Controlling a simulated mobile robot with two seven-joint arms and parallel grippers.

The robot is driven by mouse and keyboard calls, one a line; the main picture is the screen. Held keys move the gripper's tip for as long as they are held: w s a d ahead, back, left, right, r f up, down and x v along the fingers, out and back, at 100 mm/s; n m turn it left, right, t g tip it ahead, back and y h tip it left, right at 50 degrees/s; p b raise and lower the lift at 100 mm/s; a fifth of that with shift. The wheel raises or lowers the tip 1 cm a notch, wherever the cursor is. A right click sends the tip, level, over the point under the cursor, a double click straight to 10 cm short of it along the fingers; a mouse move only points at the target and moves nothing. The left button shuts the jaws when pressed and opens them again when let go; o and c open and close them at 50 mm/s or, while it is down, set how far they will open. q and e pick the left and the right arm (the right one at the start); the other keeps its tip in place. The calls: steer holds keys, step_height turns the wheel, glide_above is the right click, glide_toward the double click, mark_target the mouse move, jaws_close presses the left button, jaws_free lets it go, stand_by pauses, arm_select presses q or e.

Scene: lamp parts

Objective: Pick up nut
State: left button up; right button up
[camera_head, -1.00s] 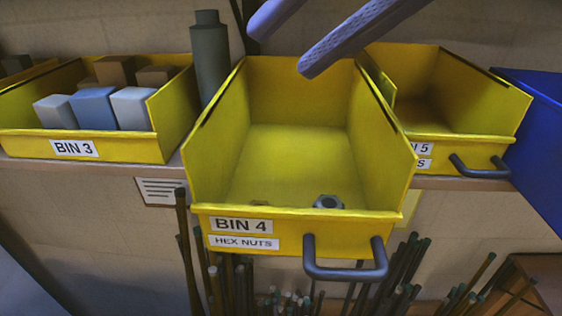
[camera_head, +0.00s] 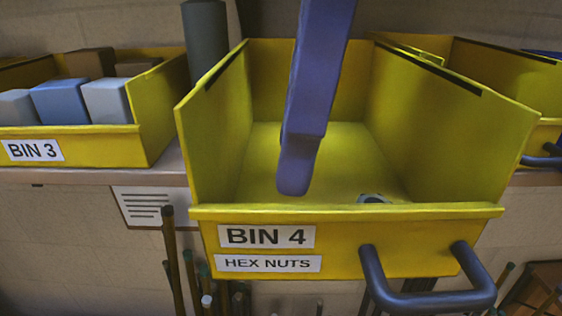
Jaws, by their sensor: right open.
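A grey hex nut (camera_head: 373,198) lies on the floor of the yellow bin marked BIN 4, HEX NUTS (camera_head: 345,262), just behind its front wall. The front wall hides the nut's lower part. My right gripper (camera_head: 294,180) reaches down from the top of the view over the bin. Its blue-purple fingers line up so that they look like one. It is open, and its tip shows to the left of the nut, apart from it in the picture. How deep the tip is in the bin I cannot tell. My left gripper is out of view.
BIN 3 (camera_head: 90,148) with grey, blue and brown blocks stands on the left. A dark cylinder (camera_head: 206,40) stands behind it. Another yellow bin is on the right. A dark handle (camera_head: 425,298) sticks out from BIN 4's front. Rods stand below the shelf.

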steer(key=f+p, duration=0.3)
steer(key=f, duration=0.1)
steer(key=shift+s+a+f, duration=0.1)
steer(key=shift+a, duration=0.15)
steer(key=shift+f, duration=0.4)
steer(key=shift+a, duration=0.1)
jaws_close()
